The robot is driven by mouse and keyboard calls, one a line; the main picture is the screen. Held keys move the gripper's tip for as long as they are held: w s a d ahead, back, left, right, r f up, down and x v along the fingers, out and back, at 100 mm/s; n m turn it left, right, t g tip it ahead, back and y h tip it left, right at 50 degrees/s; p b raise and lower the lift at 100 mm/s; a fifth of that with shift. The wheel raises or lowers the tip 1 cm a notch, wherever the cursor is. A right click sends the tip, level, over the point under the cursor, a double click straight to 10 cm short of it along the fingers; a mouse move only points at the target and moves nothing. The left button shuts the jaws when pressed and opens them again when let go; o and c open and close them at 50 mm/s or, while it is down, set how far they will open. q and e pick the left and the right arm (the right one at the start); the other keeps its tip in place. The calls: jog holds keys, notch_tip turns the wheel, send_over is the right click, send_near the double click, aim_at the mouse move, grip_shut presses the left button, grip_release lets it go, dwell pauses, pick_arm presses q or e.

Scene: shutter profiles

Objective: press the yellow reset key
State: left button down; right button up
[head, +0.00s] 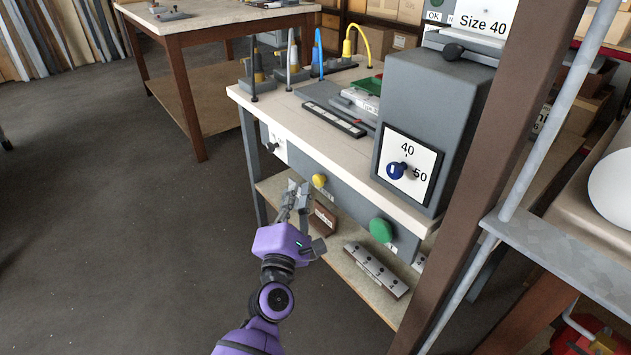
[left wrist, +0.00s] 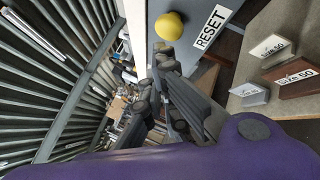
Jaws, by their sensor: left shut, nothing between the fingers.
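The yellow reset key (head: 319,181) is a round knob on the grey front panel below the workbench top. It also shows in the left wrist view (left wrist: 168,26), at the top, beside a white RESET label (left wrist: 210,27). My left gripper (head: 297,195) is shut and empty, just left of the key in the head view. In the left wrist view the fingertips (left wrist: 165,62) lie just below the key, very near it. I cannot tell whether they touch it. My right gripper is not in view.
A green button (head: 381,230) sits on the same panel, further right. A grey box with a 40/50 dial (head: 407,168) stands on the bench. The lower shelf holds a metal block (head: 376,269) and a brown block (head: 323,220). Open floor (head: 130,260) lies to the left.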

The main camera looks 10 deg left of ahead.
pick_arm(q)
jog(key=shift+s+a, duration=0.8)
jog(key=shift+s, duration=0.2)
jog(key=shift+s+a, duration=0.75)
jog(key=shift+s, duration=0.25)
